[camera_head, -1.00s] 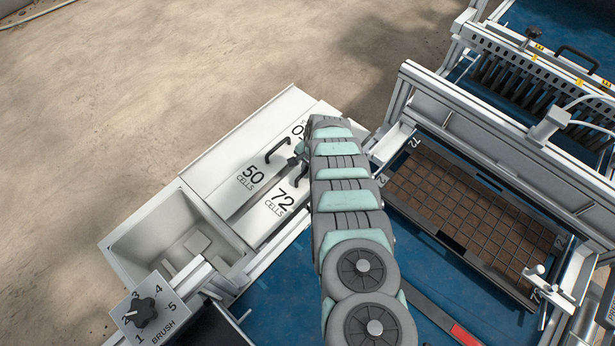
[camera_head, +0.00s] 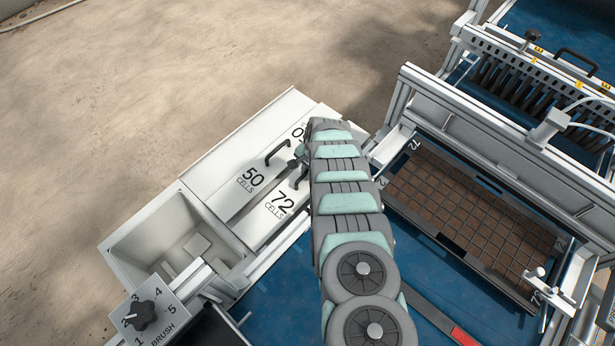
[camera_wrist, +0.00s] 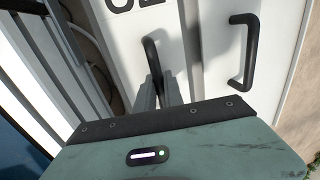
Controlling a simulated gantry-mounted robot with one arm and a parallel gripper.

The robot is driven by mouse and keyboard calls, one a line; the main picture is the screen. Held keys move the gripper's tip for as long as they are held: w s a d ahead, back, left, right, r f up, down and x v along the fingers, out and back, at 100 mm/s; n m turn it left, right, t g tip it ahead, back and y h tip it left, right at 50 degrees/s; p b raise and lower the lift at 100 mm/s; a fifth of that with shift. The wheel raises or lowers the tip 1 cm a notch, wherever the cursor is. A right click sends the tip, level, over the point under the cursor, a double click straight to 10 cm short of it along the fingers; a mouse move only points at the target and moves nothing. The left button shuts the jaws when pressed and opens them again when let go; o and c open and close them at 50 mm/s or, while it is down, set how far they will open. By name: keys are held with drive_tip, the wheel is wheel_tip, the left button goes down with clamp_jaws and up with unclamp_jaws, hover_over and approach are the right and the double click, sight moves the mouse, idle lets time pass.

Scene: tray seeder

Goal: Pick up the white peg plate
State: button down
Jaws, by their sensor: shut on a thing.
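Two white plates with black handles lie side by side in a white box at the left of the conveyor. One, marked 50 CELLS (camera_head: 236,200), is on the ground side; the other, marked 72 CELLS (camera_head: 264,222), is nearer the blue belt. My gripper (camera_wrist: 158,97) is shut on the left black handle (camera_wrist: 152,50) in the wrist view, which appears to be that of the 72 plate. The handle of the 50 plate (camera_wrist: 249,52) stands free to its right. In the head view my arm hides much of the grip. I cannot tell whether the held plate is clear of the box.
An open white bin (camera_head: 165,235) adjoins the plates. A brush dial (camera_head: 144,312) is at the lower left. On the right a black cell tray (camera_head: 470,215) lies on the blue belt (camera_head: 275,300), beside a metal frame (camera_head: 500,125). Bare ground is open at the upper left.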

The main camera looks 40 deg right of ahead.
drive_tip(key=shift+r, duration=0.1)
wheel_tip(320, 180, up, 20)
drive_tip(key=p, duration=0.2)
drive_tip(key=shift+p, duration=0.4)
